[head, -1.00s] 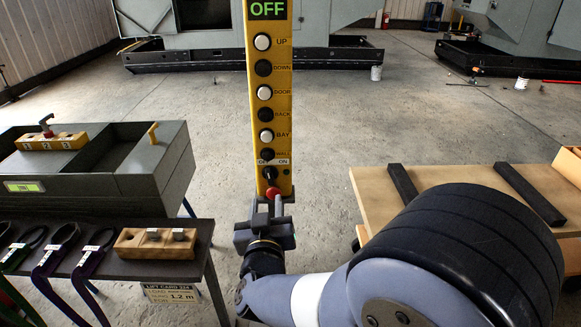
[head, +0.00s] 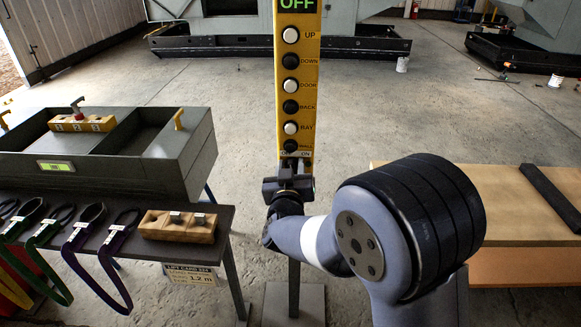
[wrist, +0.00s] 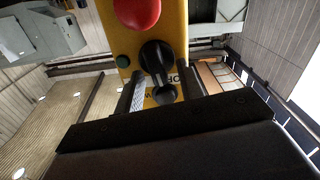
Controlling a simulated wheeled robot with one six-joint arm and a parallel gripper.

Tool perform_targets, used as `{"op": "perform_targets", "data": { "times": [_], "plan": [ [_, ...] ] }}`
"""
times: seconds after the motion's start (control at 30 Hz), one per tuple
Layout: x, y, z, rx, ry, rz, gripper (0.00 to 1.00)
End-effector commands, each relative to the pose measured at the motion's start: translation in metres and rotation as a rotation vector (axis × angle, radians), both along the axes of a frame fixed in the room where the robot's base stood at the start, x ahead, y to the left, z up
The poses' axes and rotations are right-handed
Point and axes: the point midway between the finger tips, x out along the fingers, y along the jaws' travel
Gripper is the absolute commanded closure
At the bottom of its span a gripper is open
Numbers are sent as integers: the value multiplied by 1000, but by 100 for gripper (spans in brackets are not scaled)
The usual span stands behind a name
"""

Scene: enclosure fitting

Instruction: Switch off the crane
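The yellow crane pendant (head: 298,105) hangs upright in the head view, with a column of white and black buttons. Its display (head: 297,5) at the top reads OFF in green and is partly cut off. My gripper (head: 293,170) is at the pendant's lower end and hides the switch there. In the wrist view, my gripper's fingers (wrist: 160,88) stand apart on either side of the switch's handle, with gaps visible.
A grey bin (head: 150,165) with a yellow numbered block (head: 82,123) stands at left. A dark table (head: 120,222) before it holds slings and a wooden block (head: 178,226). A wooden bench (head: 500,190) with a black bar is at right. Open concrete floor lies behind.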

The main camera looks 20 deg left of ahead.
Motion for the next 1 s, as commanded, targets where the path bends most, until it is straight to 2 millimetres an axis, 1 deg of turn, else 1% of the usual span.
{"op": "perform_targets", "data": {
  "times": [0.1,0.53,0.77,0.87,1.0],
  "plan": [
    [0,0,0,0,0,0,64],
    [0,0,0,0,0,0,100],
    [-1,0,0,-16,-4,0,100],
    [-1,1,1,-72,-17,0,100],
    [-1,3,1,-200,-47,0,100]
  ]
}}
